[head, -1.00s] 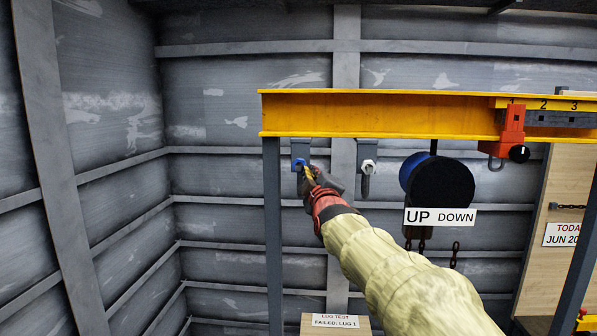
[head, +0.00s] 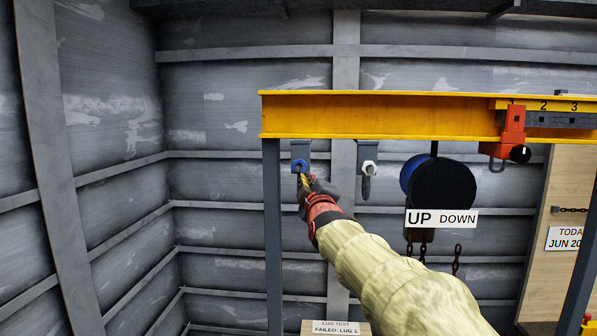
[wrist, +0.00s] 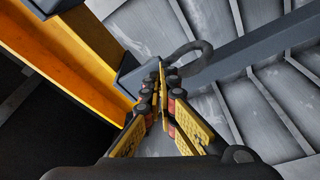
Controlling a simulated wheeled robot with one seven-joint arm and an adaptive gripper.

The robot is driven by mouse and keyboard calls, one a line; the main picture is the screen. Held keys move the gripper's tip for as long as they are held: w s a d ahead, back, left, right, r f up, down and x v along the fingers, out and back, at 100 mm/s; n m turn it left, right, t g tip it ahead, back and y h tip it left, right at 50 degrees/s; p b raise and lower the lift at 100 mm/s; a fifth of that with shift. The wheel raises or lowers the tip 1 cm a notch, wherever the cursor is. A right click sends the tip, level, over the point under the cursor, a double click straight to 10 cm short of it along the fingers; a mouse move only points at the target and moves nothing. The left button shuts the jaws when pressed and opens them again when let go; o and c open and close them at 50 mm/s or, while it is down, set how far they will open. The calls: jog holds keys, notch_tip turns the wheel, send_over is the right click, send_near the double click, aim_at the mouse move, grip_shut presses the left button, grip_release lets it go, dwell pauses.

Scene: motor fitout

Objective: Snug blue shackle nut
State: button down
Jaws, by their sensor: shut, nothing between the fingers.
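The blue nut (head: 299,165) sits on the left lug (head: 300,149) under the yellow beam. My gripper (head: 303,178) is just below the nut in the head view, its yellow fingertips close to it; I cannot tell whether they touch. In the wrist view my gripper (wrist: 161,74) has its fingers shut together with nothing between them. A grey curved shackle (wrist: 193,56) shows just beyond the fingertips there. The blue nut is not visible in the wrist view.
The yellow beam (head: 380,115) runs above my arm. A second lug with a pale nut (head: 369,167) hangs to the right. A red trolley (head: 512,132), a black round hoist (head: 442,186) and an UP DOWN sign (head: 441,218) are further right. A grey post (head: 273,240) stands left.

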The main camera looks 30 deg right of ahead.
jog(key=shift+w+a+f, duration=0.1)
jog(key=shift+w, duration=0.05)
dwell(0.3)
jog(key=shift+f+b, duration=0.35)
jog(key=shift+b, duration=0.35)
jog(key=shift+s, duration=0.2)
jog(key=v, duration=0.3)
jog(key=a+p+v, duration=0.1)
jog(key=v, duration=0.1)
jog(key=shift+s+a+r, duration=0.1)
jog(key=shift+s+r, duration=0.05)
jog(key=shift+r, duration=0.2)
